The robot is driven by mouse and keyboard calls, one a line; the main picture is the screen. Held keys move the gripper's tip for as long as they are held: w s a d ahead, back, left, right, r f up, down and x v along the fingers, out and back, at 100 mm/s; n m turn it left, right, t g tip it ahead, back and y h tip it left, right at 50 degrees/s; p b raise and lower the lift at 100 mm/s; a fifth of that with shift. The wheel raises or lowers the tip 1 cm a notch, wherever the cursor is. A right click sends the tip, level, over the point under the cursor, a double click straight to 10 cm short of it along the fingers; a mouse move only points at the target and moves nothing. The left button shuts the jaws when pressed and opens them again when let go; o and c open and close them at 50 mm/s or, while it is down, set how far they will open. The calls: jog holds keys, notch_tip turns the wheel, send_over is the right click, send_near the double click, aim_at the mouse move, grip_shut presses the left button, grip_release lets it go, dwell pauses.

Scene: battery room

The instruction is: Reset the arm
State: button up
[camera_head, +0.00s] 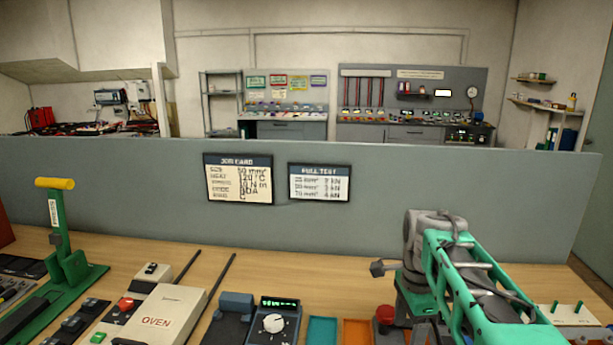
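A teal and grey jointed structure (470,275) rises at the right front of the bench. A rounded grey joint tops it, and teal struts slope down to the lower right edge. I cannot tell whether this is my own arm or a bench machine. No gripper fingers can be made out. A green lever press (65,265) stands at the left, its lever upright with a yellow handle (54,184) on top.
The wooden bench (330,275) holds a cream box marked OVEN (158,318), a dial meter (273,322), a teal tray (322,331), an orange tray (357,331) and a red knob (385,313). A grey partition (420,180) with two cards closes the back. Bare wood lies before it.

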jog(key=s+f+n, duration=0.2)
jog(key=f+n, duration=0.1)
jog(key=n, duration=0.2)
jog(key=s+f+n, duration=0.2)
jog(key=n, duration=0.3)
jog(key=s+a+f+n, duration=0.1)
jog(key=s+f+n, duration=0.1)
jog(key=f+n, duration=0.1)
jog(key=shift+f+n+t, duration=0.3)
jog(key=shift+n, duration=0.6)
jog(key=s+a+n+t, duration=0.1)
jog(key=s+a+n, duration=0.15)
jog(key=s, duration=0.65)
jog(key=shift+t, duration=0.9)
jog(key=a+r, duration=0.2)
jog(key=r, duration=0.2)
jog(key=shift+w+a+r, duration=0.25)
jog(key=shift+w+a, duration=0.1)
jog(key=shift+a, duration=0.05)
